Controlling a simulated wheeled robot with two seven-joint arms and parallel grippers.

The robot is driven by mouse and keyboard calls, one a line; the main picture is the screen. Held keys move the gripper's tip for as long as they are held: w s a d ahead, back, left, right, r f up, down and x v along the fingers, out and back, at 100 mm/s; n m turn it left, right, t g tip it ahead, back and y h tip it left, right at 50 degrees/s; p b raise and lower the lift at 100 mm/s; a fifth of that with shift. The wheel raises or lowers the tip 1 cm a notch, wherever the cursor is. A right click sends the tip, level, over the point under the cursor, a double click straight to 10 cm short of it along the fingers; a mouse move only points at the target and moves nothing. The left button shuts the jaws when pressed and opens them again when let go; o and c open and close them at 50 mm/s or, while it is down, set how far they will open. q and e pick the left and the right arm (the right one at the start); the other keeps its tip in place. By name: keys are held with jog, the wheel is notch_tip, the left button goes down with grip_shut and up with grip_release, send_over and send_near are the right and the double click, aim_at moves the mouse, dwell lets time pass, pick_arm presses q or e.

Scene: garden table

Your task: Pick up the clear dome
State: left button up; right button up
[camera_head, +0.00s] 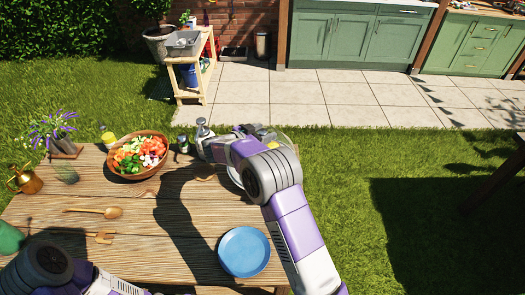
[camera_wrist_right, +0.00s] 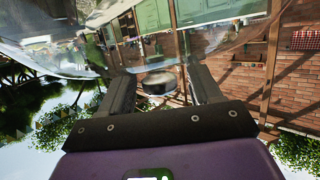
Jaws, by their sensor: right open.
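The clear dome (camera_head: 283,141) stands at the right end of the wooden table (camera_head: 140,235), partly hidden behind my right arm. In the right wrist view its glass (camera_wrist_right: 55,55) curves across the upper part of the picture. A dark round knob with a pale face (camera_wrist_right: 158,83) shows between the fingers of my right gripper (camera_wrist_right: 155,85). The gripper is open; whether its fingers touch the knob I cannot tell. In the head view my right arm covers much of the dome and the fingers are not clear. My left arm shows at the lower left, without its gripper.
A blue plate (camera_head: 244,251) lies near the front right. A wooden spoon (camera_head: 94,212) lies at left. The table's middle is largely clear.

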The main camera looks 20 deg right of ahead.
jog(key=shift+c, duration=0.4)
grip_shut()
jog(key=shift+r, duration=0.1)
